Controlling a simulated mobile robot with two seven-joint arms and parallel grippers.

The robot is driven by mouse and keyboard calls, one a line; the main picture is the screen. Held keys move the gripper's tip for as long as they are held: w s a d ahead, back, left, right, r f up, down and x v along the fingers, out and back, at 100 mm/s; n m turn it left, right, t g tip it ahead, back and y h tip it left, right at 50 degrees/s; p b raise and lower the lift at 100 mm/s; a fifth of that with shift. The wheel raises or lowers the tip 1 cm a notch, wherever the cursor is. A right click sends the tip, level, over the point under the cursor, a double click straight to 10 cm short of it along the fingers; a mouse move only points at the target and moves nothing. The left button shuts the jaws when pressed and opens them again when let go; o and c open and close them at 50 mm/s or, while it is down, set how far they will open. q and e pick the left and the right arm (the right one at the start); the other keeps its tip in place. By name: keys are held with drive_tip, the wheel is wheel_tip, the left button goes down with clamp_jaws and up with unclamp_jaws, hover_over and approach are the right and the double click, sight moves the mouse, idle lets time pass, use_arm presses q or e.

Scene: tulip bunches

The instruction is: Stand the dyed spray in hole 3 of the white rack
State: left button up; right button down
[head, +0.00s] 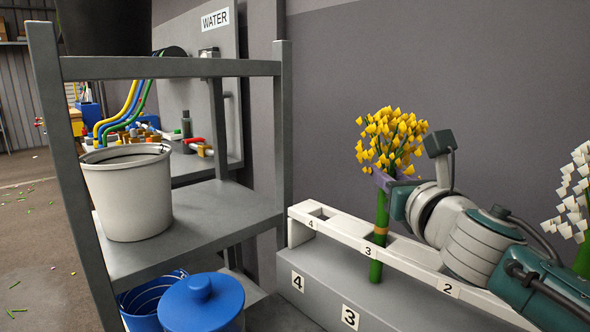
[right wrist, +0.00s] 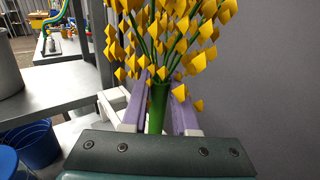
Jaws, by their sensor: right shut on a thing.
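The dyed spray (head: 391,138) is a bunch of yellow tulips on a thick green stem with an orange band. It stands nearly upright at position 3 of the white rack (head: 410,255). My right gripper (head: 383,182) is shut on the stem, above the rack and below the blooms. In the right wrist view, its purple fingers (right wrist: 158,108) are on both sides of the spray's green stem (right wrist: 157,106). My left gripper is not in view.
White tulips (head: 575,190) stand at the right edge. Hole 4 (head: 322,213) looks empty. A grey shelf (head: 215,205) at left holds a white bucket (head: 128,195); a blue lidded container (head: 202,302) sits lower. A grey wall rises close behind the rack.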

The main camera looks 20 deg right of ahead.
drive_tip(key=shift+f+b, duration=0.3)
idle(0.5)
drive_tip(key=c, duration=0.6)
unclamp_jaws()
drive_tip(key=shift+s, duration=0.1)
drive_tip(key=p+v, duration=0.1)
drive_tip(key=v, duration=0.7)
drive_tip(key=shift+s+p, duration=0.4)
idle(0.5)
